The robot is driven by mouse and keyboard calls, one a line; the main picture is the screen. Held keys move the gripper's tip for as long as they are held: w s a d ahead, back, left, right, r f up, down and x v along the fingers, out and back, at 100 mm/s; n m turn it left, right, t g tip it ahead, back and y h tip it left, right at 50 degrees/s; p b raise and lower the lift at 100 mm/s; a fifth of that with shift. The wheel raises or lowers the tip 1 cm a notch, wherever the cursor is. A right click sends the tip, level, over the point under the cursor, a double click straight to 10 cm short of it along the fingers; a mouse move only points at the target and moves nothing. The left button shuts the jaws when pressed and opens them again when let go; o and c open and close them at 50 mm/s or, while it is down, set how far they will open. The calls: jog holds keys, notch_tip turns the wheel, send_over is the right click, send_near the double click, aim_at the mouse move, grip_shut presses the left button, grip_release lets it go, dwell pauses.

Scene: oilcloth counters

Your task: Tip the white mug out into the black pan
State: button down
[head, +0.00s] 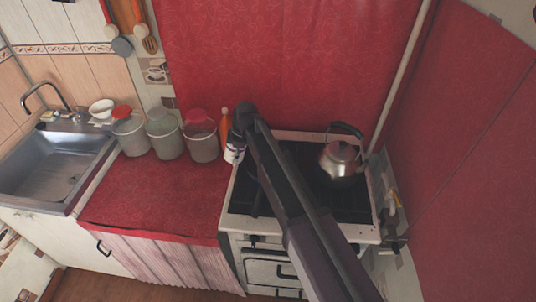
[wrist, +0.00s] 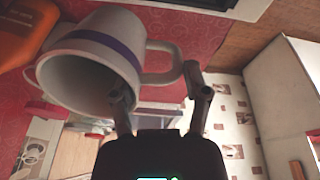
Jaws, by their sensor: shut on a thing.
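The white mug (wrist: 120,35), with a purple band, fills the upper left of the wrist view. Its open mouth faces the camera side, toward the lower left, and the inside looks shadowed. My gripper (wrist: 160,82) has its fingers on either side of the mug's handle and is shut on it. In the head view my arm reaches across the stove to its back left corner, beside an orange bottle (head: 225,122). A small white shape shows under the arm's end there. The black pan is not clearly seen; my arm covers part of the dark stove top (head: 305,190).
A metal kettle (head: 340,160) stands at the back right of the stove (head: 370,233). Several lidded canisters (head: 165,140) line the back of the red counter (head: 150,195), whose front part is clear. A sink (head: 50,170) lies at the left.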

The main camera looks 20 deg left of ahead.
jog(key=d+y+b, duration=0.1)
jog(key=w+d+g+y+b, duration=0.1)
jog(key=d+y+b, duration=0.1)
jog(key=y, duration=0.1)
jog(key=shift+w+d+f+g+b, duration=0.3)
jog(key=shift+d+f, duration=0.05)
jog(key=shift+d, duration=0.05)
jog(key=y+b, duration=0.1)
jog(key=g+y+b, duration=0.1)
jog(key=b, duration=0.1)
jog(key=d+y+b, duration=0.1)
jog(key=shift+w+y+b, duration=0.25)
jog(key=shift+y+b, duration=0.05)
jog(key=shift+y, duration=0.1)
jog(key=shift+d+f+g+b, duration=0.1)
jog(key=shift+f+g+b, duration=0.05)
jog(key=shift+g+b, duration=0.35)
jog(key=shift+d+f+y+b, duration=0.1)
jog(key=shift+f+y+b, duration=0.3)
jog(key=shift+y+b, duration=0.5)
jog(key=shift+w+d+r+g+y+b, duration=0.2)
jog(key=shift+r+g+y+b, duration=0.3)
jog(key=shift+b, duration=0.6)
jog(key=shift+w+d+r+m+y+b, duration=0.15)
jog(key=shift+w+d+r+y+b, duration=0.1)
jog(key=shift+d+r+y, duration=0.2)
jog(key=shift+w+d+r+m+y+b, duration=0.1)
jog(key=shift+d+r+m+y+b, duration=0.1)
jog(key=shift+d+r+y, duration=0.25)
